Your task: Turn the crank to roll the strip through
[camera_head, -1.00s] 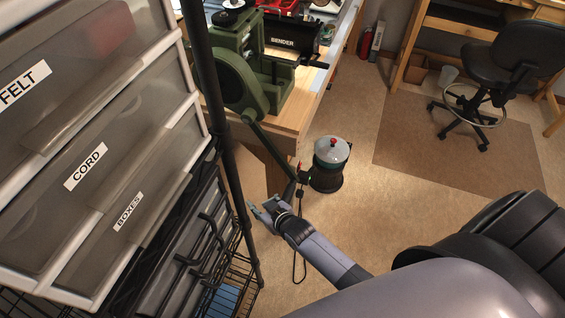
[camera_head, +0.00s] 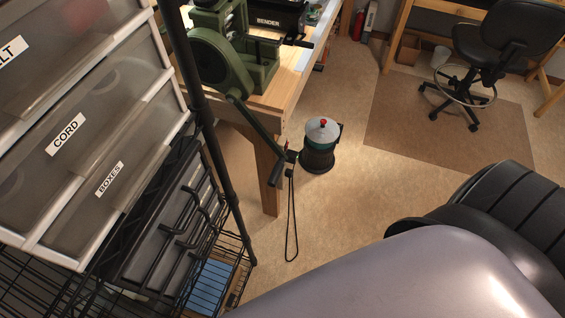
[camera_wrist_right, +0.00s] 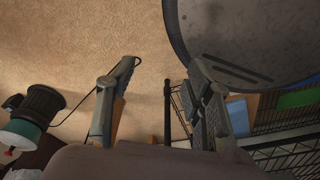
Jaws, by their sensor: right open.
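The green cast machine (camera_head: 215,65) is clamped on the wooden bench in the head view. Its long green crank arm (camera_head: 254,125) slants down to the right past the bench edge. The black crank handle (camera_head: 278,170) is at its lower end, with nothing gripping it. I cannot make out the strip. The crank is not clearly visible there. My left gripper is in no view.
A drawer cabinet (camera_head: 85,130) and wire rack (camera_head: 232,262) crowd the left. A stool (camera_head: 470,75) stands far right; open floor lies between.

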